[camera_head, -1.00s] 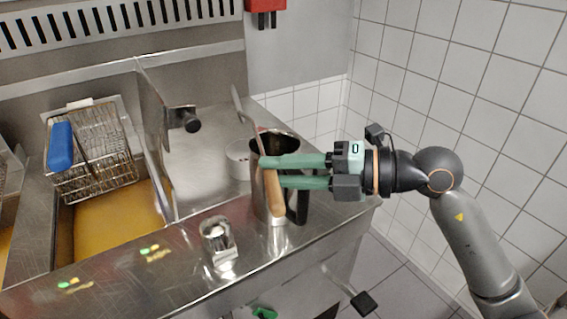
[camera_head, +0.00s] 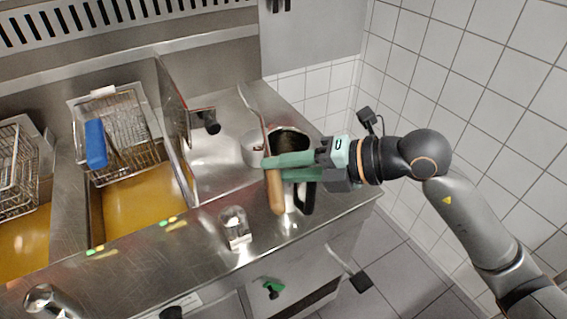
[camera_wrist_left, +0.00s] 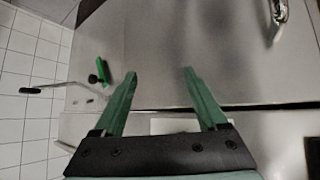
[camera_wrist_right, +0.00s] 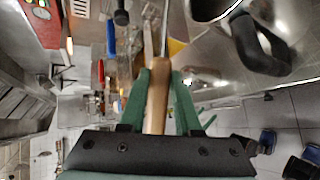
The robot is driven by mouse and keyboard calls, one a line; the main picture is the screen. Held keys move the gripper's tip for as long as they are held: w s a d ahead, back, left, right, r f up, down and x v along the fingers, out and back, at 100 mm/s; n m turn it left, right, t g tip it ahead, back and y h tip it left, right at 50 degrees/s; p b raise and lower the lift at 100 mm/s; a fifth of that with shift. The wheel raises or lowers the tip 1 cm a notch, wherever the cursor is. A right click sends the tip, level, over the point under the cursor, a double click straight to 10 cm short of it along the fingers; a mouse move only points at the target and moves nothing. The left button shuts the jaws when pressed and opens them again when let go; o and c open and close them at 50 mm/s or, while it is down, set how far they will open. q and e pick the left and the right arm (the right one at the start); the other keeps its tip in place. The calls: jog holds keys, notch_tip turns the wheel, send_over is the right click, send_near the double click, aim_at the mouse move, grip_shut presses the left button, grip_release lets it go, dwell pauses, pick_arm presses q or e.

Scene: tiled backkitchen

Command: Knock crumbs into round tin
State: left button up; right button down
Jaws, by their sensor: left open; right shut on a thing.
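My right gripper (camera_head: 268,169) is shut on the wooden handle of a long metal tool (camera_head: 275,192). The handle slants down in front of a steel pitcher (camera_head: 299,160), and the thin shaft rises toward the back wall. In the right wrist view the handle (camera_wrist_right: 157,95) lies between the fingers. A pale round tin (camera_head: 250,150) stands on the counter just left of the pitcher, behind the shaft. The tool passes over or beside it; I cannot tell if they touch. Crumbs cannot be made out. My left gripper (camera_wrist_left: 155,85) is open and empty, near the steel front.
The pitcher's black handle (camera_head: 306,195) is close below my right gripper. A fryer basket with a blue grip (camera_head: 96,143) hangs over yellow oil at the left. A small steel fitting (camera_head: 235,228) stands near the front edge. A green-black handle (camera_head: 271,288) shows on the front.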

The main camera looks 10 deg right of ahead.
jog(key=r+p, duration=0.1)
jog(key=p, duration=0.1)
jog(key=shift+a+r+h+p, duration=0.25)
jog(key=shift+r+h+p, duration=0.05)
jog(key=shift+r+h, duration=0.1)
jog(key=shift+a+r+n+h, duration=0.35)
jog(key=shift+a+h, duration=0.1)
jog(key=shift+h, duration=0.15)
jog(key=shift+w+a+r+g+h, duration=0.1)
jog(key=shift+a+g+h, duration=0.1)
jog(key=shift+g+h, duration=0.1)
jog(key=shift+a+r, duration=0.25)
jog(key=shift+a+r+n+h, duration=0.2)
jog(key=shift+a+r+h, duration=0.15)
jog(key=shift+h, duration=0.3)
jog(key=shift+a+r+n+h, duration=0.15)
jog(key=shift+a+r+h, duration=0.1)
jog(key=shift+r+h, duration=0.3)
jog(key=shift+f, duration=0.1)
